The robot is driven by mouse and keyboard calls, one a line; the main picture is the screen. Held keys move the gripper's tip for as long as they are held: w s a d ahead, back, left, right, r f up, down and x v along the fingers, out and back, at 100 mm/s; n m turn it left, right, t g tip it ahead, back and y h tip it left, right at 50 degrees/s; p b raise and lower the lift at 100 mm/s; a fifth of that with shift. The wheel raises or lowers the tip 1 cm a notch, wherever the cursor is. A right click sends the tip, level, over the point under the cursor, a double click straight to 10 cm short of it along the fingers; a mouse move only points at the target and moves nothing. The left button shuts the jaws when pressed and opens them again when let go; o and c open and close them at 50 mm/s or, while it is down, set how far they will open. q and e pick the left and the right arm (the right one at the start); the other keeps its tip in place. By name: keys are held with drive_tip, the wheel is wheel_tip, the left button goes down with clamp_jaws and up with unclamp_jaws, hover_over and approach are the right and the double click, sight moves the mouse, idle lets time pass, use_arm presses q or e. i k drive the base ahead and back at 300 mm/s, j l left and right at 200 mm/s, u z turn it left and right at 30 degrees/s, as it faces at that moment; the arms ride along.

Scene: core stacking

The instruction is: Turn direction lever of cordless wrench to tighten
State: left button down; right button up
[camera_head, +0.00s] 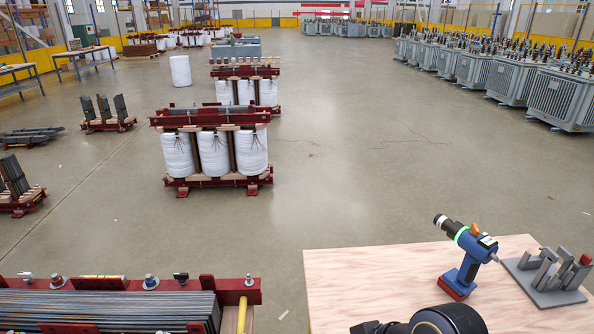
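The cordless wrench (470,265) stands upright on its red battery base on the wooden table. Its body is blue, with a black nose pointing up and left and a green band around the front. An orange piece (475,230), which looks like the direction lever, sits on top of the body; which way it is set is too small to tell. Nothing touches the wrench. I see no gripper fingers of either arm.
The light wooden table (370,280) is bare left of the wrench. A grey metal fixture (548,280) with upright blocks stands close to its right. At lower left is a red frame (238,290) holding stacked dark sheets. Open floor lies beyond the table.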

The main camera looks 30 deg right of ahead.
sight(474, 231)
drive_tip(key=z, duration=2.15)
